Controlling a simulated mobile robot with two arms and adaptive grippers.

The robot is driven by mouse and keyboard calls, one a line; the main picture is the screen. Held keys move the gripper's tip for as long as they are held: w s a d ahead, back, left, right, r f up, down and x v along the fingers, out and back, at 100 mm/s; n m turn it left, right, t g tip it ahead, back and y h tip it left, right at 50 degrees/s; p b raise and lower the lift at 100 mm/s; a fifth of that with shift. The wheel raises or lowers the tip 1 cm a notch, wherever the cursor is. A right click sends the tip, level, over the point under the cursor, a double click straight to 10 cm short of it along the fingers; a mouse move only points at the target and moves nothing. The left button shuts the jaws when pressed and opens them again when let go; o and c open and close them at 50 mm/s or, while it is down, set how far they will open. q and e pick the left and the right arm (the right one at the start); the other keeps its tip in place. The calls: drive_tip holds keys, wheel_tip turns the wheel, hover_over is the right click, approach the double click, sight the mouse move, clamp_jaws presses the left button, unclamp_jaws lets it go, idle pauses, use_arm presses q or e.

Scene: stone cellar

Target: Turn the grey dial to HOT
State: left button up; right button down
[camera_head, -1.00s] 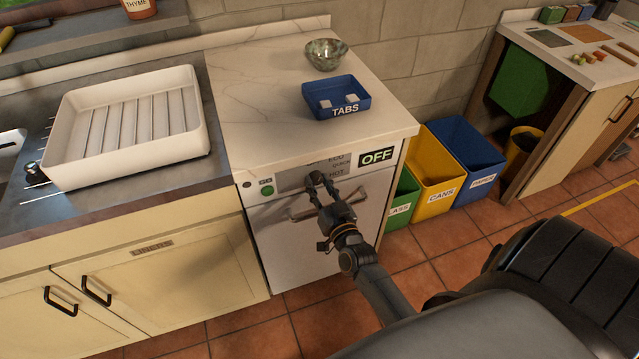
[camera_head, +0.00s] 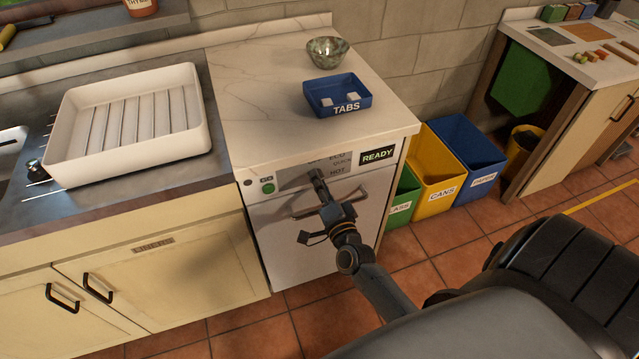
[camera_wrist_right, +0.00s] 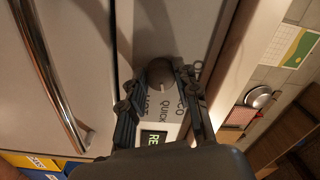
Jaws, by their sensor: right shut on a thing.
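The grey dial (camera_wrist_right: 160,73) is on the front panel of a white dishwasher (camera_head: 290,240). My right gripper (camera_head: 317,177) is at that panel and hides the dial in the head view. In the right wrist view, the fingers of my right gripper (camera_wrist_right: 158,82) are closed on the dial from both sides. A small pale mark on the dial faces roughly toward the printed QUICK. HOT (camera_wrist_right: 147,101) and ECO are printed on either side of QUICK. The display (camera_head: 379,155) beside the dial reads READY. My left gripper is not in view.
A horizontal bar handle (camera_head: 300,211) runs below the panel, close under my right gripper. A green button (camera_head: 268,187) is left on the panel. A blue TABS tray (camera_head: 316,101) and a bowl (camera_head: 327,51) stand on the worktop above. Sorting bins (camera_head: 431,172) stand to the right.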

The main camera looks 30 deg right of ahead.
drive_tip(key=m+b, duration=0.1)
drive_tip(key=m, duration=0.8)
drive_tip(key=shift+b, duration=0.35)
drive_tip(key=shift+r, duration=0.1)
drive_tip(key=c, duration=1)
unclamp_jaws()
drive_tip(key=shift+s, duration=0.1)
drive_tip(key=v, duration=1.2)
drive_tip(key=shift+a, duration=0.2)
